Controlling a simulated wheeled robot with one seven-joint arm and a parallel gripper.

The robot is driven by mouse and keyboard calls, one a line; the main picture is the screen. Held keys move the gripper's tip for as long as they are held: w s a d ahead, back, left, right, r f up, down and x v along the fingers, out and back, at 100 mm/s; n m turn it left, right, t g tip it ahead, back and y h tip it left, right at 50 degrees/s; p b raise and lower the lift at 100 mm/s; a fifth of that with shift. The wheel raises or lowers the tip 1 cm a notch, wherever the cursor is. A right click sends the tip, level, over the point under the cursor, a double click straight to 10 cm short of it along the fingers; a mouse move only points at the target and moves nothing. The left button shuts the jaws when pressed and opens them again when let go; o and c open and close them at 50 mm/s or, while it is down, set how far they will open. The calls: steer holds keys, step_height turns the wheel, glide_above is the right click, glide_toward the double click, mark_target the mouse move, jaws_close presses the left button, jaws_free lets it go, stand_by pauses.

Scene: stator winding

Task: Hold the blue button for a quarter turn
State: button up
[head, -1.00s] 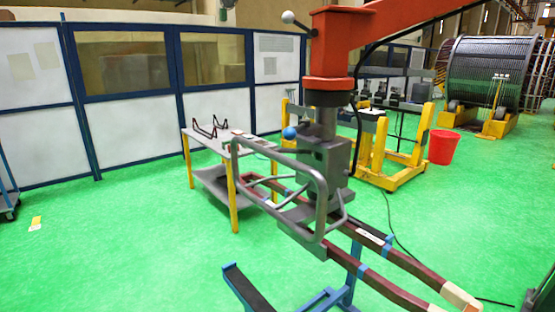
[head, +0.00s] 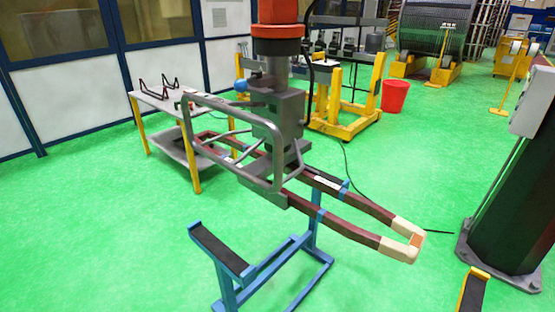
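A round blue knob (head: 241,85), which looks like the blue button, sticks out on the left of the grey lifting head (head: 278,120) in the head view. The lifting head hangs under an orange-red hoist arm (head: 278,30). A grey tubular handle frame (head: 187,130) reaches out to its left. A long brown coil (head: 345,228) with cream-wrapped ends is under the head and extends to the lower right. The coil's grip is partly hidden by the frame. My gripper is not in view, and nothing touches the blue knob.
A blue stand (head: 228,290) with black pads is below the coil. A grey table with yellow legs (head: 195,172) stands behind the handle frame. A dark column (head: 510,190) stands at the right. Green floor (head: 90,230) is free at the left front.

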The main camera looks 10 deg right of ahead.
jaws_close()
stand_by(1.5)
